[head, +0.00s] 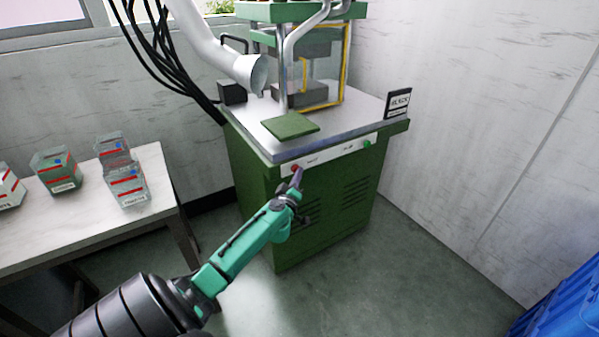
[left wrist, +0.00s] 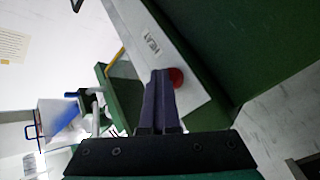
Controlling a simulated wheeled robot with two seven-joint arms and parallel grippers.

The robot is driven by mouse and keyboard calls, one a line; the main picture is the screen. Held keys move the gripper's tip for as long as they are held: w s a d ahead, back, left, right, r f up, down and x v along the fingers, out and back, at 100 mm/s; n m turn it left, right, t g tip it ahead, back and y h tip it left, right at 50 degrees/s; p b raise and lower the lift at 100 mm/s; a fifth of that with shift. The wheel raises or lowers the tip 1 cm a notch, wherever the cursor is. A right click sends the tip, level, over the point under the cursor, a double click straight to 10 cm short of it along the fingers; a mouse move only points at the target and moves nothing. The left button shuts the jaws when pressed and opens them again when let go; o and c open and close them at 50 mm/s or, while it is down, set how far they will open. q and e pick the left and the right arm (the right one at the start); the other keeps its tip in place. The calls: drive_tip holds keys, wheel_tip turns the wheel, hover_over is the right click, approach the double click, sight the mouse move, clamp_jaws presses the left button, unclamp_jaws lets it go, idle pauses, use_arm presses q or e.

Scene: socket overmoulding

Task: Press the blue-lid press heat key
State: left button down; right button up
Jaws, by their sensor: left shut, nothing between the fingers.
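A green press cabinet (head: 310,215) with a grey metal top stands in the middle of the head view. Its white front strip (head: 330,154) carries a red round key (head: 294,168) at the left and a green one (head: 367,143) at the right. I see no blue lid on the press in the head view. My left gripper (head: 298,174) is shut and empty, its tips at the red key. In the left wrist view the fingertips (left wrist: 160,76) lie right beside the red key (left wrist: 176,77); contact cannot be told. My right gripper is out of view.
A black sign (head: 397,103) stands at the cabinet's right corner. A green plate (head: 290,126) lies on the top. A blue crate (head: 565,305) is at lower right. Floor before the cabinet is clear.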

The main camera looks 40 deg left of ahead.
use_arm(q)
drive_tip(key=shift+s+a+r, duration=0.15)
drive_tip(key=shift+a, duration=0.3)
drive_tip(key=s+d+p, duration=0.1)
drive_tip(key=d+p, duration=0.2)
drive_tip(key=d, duration=0.2)
drive_tip(key=shift+s+d+f+p, duration=0.3)
drive_tip(key=shift+d, duration=0.1)
drive_tip(key=shift+d+f, duration=0.1)
